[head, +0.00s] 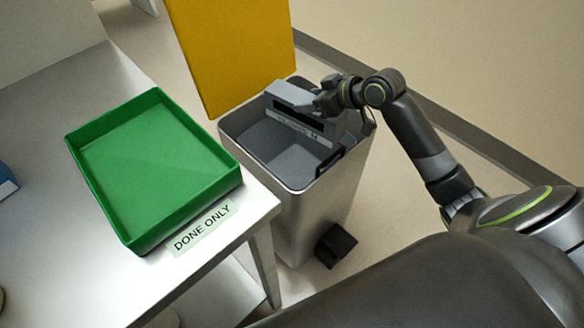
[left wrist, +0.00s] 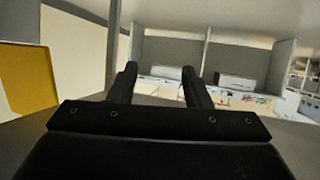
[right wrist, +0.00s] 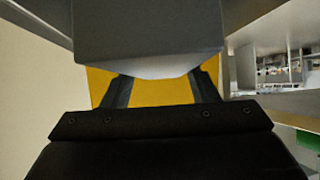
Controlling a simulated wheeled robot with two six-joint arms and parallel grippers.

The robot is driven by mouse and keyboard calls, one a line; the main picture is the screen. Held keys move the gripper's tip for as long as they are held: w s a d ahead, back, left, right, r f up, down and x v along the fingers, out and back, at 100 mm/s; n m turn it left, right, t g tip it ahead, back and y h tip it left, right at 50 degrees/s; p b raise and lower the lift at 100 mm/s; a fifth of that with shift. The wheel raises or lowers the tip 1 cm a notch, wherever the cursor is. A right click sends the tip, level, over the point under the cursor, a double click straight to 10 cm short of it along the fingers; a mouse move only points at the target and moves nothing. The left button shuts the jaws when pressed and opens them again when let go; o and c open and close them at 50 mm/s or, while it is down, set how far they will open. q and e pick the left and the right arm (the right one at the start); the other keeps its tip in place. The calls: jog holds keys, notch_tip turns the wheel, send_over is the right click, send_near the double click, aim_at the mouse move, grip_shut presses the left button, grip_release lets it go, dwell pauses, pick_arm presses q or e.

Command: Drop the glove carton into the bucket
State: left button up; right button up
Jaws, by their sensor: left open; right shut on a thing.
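The glove carton (head: 291,95) is a grey box with a pale label strip on its side. My right gripper (head: 326,101) is shut on it and holds it over the open mouth of the bucket (head: 318,208), a tall metallic bin with a dark interior. In the right wrist view the carton (right wrist: 150,35) fills the space between and beyond the fingers of the right gripper (right wrist: 155,78). I cannot tell how far the carton sits below the rim. My left gripper (left wrist: 159,75) is open and empty in the left wrist view, and is out of the head view.
A green tray (head: 150,175) stands on the metal bench (head: 60,240) left of the bucket, by a "DONE ONLY" label (head: 202,226). A yellow panel (head: 235,50) stands behind the bucket. A black pedal (head: 336,245) juts from its base. Floor is clear to the right.

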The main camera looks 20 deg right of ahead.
jog(key=shift+f, duration=0.25)
pick_arm(q)
jog(key=shift+w+a+r+t+y+b, duration=0.1)
jog(key=shift+w+r+t, duration=0.25)
jog(key=shift+r+t, duration=0.35)
jog(key=shift+w+a+r+t+y+b, duration=0.1)
jog(key=shift+w+r+t, duration=0.25)
jog(key=shift+r, duration=0.6)
jog(key=shift+w+a+r+t+y+b, duration=0.1)
jog(key=shift+w+r+t, duration=0.2)
jog(key=shift+r+t, duration=0.4)
jog(key=shift+r, duration=0.1)
pick_arm(e)
jog(key=o, duration=1.3)
